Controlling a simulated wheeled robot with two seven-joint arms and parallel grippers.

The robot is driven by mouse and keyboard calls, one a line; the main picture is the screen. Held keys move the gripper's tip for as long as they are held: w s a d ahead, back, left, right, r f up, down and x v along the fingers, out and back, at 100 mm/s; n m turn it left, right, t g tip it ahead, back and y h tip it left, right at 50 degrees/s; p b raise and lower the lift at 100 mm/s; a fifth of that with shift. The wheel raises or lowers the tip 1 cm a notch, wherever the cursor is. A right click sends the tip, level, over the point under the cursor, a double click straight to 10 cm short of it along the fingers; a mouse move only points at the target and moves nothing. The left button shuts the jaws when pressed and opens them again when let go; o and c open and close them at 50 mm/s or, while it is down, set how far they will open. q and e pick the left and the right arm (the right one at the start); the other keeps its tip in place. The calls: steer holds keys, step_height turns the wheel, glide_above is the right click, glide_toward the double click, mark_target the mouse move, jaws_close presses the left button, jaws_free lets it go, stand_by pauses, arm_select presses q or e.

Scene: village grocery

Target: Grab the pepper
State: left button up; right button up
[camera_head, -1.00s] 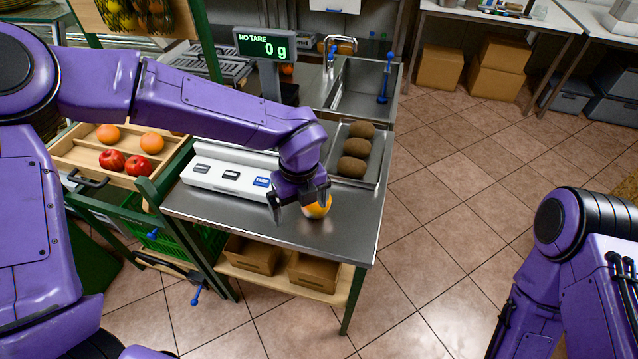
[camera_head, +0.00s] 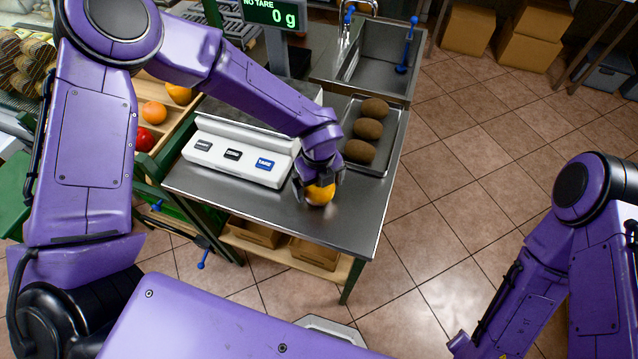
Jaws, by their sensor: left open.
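A rounded yellow-orange pepper (camera_head: 320,195) stands on the steel counter (camera_head: 352,222), near its front edge. My left gripper (camera_head: 319,186) reaches down over it from above. Its dark fingers are open, one on the left of the pepper and one on the right. The upper part of the pepper is hidden by the gripper, and I cannot tell whether the fingers touch it. My right arm is at the lower right, and its gripper is out of the picture.
A white scale (camera_head: 232,150) with buttons is left of the pepper; its display (camera_head: 275,12) reads 0 g. A metal tray (camera_head: 388,135) with three brown fruits lies behind. A sink (camera_head: 372,75) is further back. Open tiled floor lies to the right.

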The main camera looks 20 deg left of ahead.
arm_select(q)
steer(key=shift+f, duration=0.6)
steer(key=c, duration=0.9)
steer(key=shift+r, duration=0.1)
